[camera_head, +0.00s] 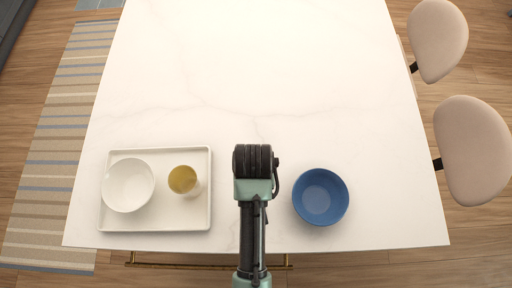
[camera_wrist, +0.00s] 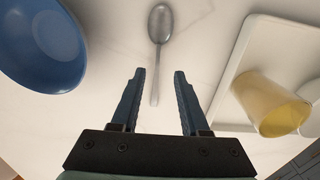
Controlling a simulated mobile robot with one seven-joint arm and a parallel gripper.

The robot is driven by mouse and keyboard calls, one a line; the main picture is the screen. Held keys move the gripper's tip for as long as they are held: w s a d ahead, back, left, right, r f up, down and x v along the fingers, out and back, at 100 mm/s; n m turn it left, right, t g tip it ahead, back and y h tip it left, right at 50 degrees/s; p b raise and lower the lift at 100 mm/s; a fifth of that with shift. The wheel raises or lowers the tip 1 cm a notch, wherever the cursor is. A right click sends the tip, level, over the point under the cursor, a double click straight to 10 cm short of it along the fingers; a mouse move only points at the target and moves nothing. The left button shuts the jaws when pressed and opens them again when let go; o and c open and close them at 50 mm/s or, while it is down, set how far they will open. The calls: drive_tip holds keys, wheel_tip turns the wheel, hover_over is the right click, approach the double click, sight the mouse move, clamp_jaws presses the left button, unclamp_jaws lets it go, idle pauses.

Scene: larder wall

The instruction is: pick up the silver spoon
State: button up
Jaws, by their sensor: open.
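The silver spoon (camera_wrist: 160,26) lies on the white table in the wrist view, bowl toward the top of the picture. Its thin handle runs down between the fingers of my gripper (camera_wrist: 158,75). The jaws are apart and hold nothing; one finger is on each side of the handle in the picture. How high the fingers are above the table I cannot tell. In the head view my arm's end (camera_head: 256,165) is over the near part of the table, and the spoon is hidden there.
A blue bowl (camera_head: 320,197) stands right of my arm in the head view. A white tray (camera_head: 150,222) on the left holds a white bowl (camera_head: 128,186) and a yellow cup (camera_head: 183,180). The far table (camera_head: 250,70) is clear. Two chairs (camera_head: 472,150) stand at the right.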

drive_tip(key=shift+s+d+f+p, duration=0.1)
drive_tip(key=shift+f+p, duration=0.25)
drive_tip(key=shift+f, duration=1.15)
drive_tip(key=shift+s+d+f+p, duration=0.1)
drive_tip(key=shift+f+p, duration=0.2)
drive_tip(key=shift+f, duration=1.2)
clamp_jaws()
